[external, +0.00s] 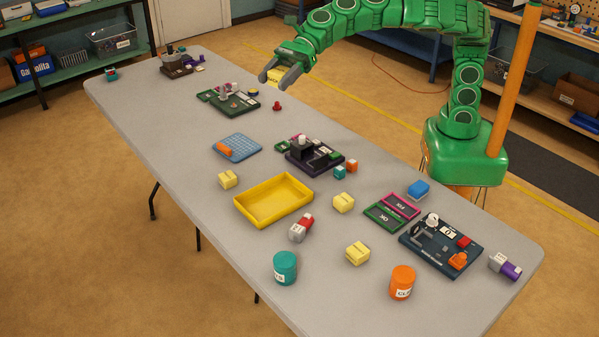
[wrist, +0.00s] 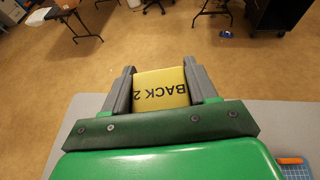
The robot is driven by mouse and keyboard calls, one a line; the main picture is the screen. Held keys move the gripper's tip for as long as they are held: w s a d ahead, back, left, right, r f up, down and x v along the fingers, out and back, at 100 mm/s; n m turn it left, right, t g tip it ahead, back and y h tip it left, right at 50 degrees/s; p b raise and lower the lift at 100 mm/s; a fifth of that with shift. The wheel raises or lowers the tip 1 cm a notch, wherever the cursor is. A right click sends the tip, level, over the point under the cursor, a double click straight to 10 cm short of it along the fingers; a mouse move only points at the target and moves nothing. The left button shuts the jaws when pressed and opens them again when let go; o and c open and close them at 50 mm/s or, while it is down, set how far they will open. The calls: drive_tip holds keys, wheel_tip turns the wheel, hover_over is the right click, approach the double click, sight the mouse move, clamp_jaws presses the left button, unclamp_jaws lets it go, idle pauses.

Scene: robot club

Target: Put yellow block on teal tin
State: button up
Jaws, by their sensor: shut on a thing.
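My gripper (external: 274,81) is shut on a yellow block (external: 275,74) and holds it up over the far back edge of the table. In the wrist view the block (wrist: 162,88) sits between the two grey fingers and bears upside-down text reading "BACK 2". The teal tin (external: 285,268) is a round, labelled can standing upright at the near edge of the table, far from my gripper. Its top looks bare. Other yellow blocks lie on the table: one left of the yellow tray (external: 228,180), one right of it (external: 343,203) and one nearer the front (external: 357,253).
The yellow tray (external: 242,209) lies mid-table, with a red-and-grey part (external: 301,228) between it and the teal tin. An orange tin (external: 402,283) stands to the right. Dark boards with parts (external: 315,158) and a blue grid mat (external: 236,146) lie farther back.

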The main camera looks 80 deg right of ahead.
drive_tip(key=s+a+r+n+g+y, duration=0.2)
drive_tip(key=s+a+n+g, duration=0.45)
drive_tip(key=s+a, duration=0.5)
drive_tip(key=g, duration=0.1)
hover_over(284, 264)
drive_tip(key=shift+s+d+f, duration=0.15)
drive_tip(key=shift+f, duration=9)
drive_tip(key=shift+s+d+f, duration=0.1)
drive_tip(key=shift+f, duration=9)
drive_tip(key=shift+a+f, duration=0.1)
drive_tip(key=shift+w+a+f, duration=0.2)
drive_tip(key=shift+w+f, duration=0.05)
drive_tip(key=shift+f, duration=1.6)
drive_tip(key=shift+f, duration=0.1)
